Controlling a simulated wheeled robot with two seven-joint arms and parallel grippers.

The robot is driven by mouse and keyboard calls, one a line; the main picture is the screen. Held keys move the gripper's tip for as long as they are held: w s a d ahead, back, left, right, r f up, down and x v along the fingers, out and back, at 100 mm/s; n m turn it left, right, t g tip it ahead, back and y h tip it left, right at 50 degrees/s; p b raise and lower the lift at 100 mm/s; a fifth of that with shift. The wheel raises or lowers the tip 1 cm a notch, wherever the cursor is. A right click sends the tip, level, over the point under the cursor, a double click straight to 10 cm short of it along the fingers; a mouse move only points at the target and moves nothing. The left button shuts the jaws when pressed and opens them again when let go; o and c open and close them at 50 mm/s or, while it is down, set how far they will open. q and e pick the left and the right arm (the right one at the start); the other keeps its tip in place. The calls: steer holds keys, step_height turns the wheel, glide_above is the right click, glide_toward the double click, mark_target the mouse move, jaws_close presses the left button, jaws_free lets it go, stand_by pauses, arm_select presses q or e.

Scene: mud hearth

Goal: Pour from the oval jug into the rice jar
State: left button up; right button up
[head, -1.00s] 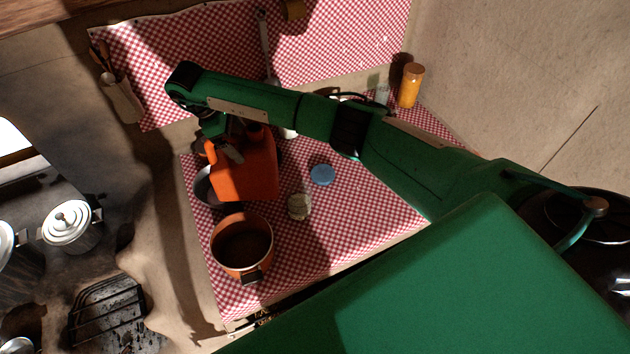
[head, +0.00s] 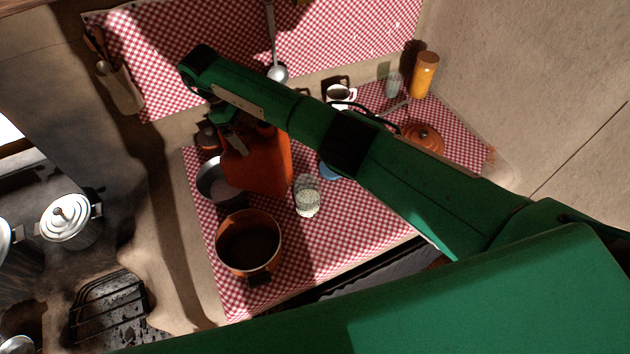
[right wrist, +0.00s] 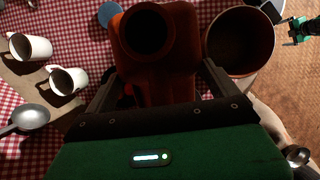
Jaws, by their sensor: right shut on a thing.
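The oval jug (head: 259,162) is orange and looks nearly upright, left of and behind the rice jar. My right gripper (head: 230,138) is shut on it, partly hidden by my forearm. In the right wrist view the jug (right wrist: 154,62) stands between the fingers, its dark round mouth facing the camera. The rice jar (head: 307,197) is a small clear glass with pale contents, standing on the checked cloth, apart from the jug. I cannot make out the jar in the wrist view. A small green and black part at the wrist view's top right looks like my left gripper (right wrist: 300,30); its jaws are unclear.
An orange pot (head: 249,246) stands in front of the jug, and a metal bowl (head: 209,182) is at its left. A blue disc (head: 328,172) is partly behind my arm. A white mug (head: 340,95) and an orange lid (head: 423,138) lie farther back. Cloth right of the jar is clear.

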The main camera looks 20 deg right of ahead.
mark_target(283, 147)
steer(key=shift+r, duration=0.1)
stand_by(0.3)
steer(key=d+t+y+p, duration=0.1)
steer(key=p, duration=0.2)
steer(key=shift+s+y, duration=0.4)
steer(key=shift+s+d+r+t+y+p, duration=0.15)
steer(key=shift+s+d+t+y+p, duration=0.15)
steer(key=shift+d+t+y+p, duration=0.35)
steer(key=shift+s+d+t+y, duration=0.35)
steer(key=shift+d+y, duration=0.3)
steer(key=shift+y, duration=0.3)
steer(key=shift+s+d+f+t+y, duration=0.3)
steer(key=shift+d+f+t+y, duration=0.15)
steer(key=shift+y, duration=0.25)
steer(key=shift+s+d+t+y, duration=0.2)
steer(key=shift+d+t+y, duration=0.15)
steer(key=shift+y, duration=0.45)
steer(key=shift+s+d+f+t+y, duration=0.1)
steer(key=shift+f+t+y, duration=0.35)
steer(key=shift+f+y, duration=0.45)
steer(key=shift+d+f+t+y, duration=0.1)
steer(key=shift+f+t+y, duration=0.35)
steer(key=shift+f+y, duration=0.4)
steer(key=shift+f, duration=1)
